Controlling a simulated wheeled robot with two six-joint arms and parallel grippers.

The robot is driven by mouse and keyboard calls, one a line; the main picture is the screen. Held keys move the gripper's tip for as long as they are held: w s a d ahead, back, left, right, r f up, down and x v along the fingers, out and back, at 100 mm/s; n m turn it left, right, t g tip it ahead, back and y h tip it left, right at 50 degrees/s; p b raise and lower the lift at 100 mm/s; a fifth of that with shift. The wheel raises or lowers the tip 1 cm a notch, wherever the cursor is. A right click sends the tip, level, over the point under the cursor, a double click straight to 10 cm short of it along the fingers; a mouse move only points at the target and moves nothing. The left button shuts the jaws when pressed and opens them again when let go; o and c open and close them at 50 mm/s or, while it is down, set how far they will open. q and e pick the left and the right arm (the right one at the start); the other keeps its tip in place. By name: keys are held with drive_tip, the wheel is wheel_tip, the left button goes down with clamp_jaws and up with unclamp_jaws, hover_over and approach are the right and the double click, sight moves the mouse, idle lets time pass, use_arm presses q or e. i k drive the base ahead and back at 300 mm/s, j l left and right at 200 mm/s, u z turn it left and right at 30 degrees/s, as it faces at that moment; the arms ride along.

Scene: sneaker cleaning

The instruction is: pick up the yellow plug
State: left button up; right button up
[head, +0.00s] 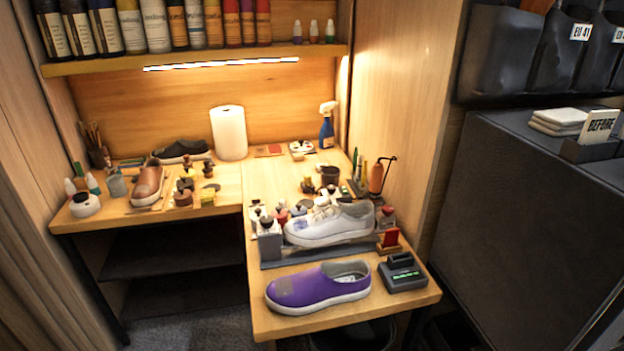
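I cannot clearly make out a yellow plug. Neither of my grippers is in view.
A white sneaker (330,224) rests on a grey stand on the right worktop (400,309). A purple shoe (318,287) and a black device (402,272) are near its front edge. A paper roll (229,133) and spray bottle (327,126) stand behind.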

sight(307, 178)
drive_tip(key=z, duration=0.3)
drive_tip(key=i+j+z, duration=0.2)
drive_tip(key=j+z, duration=1.25)
drive_tip(key=j, duration=0.25)
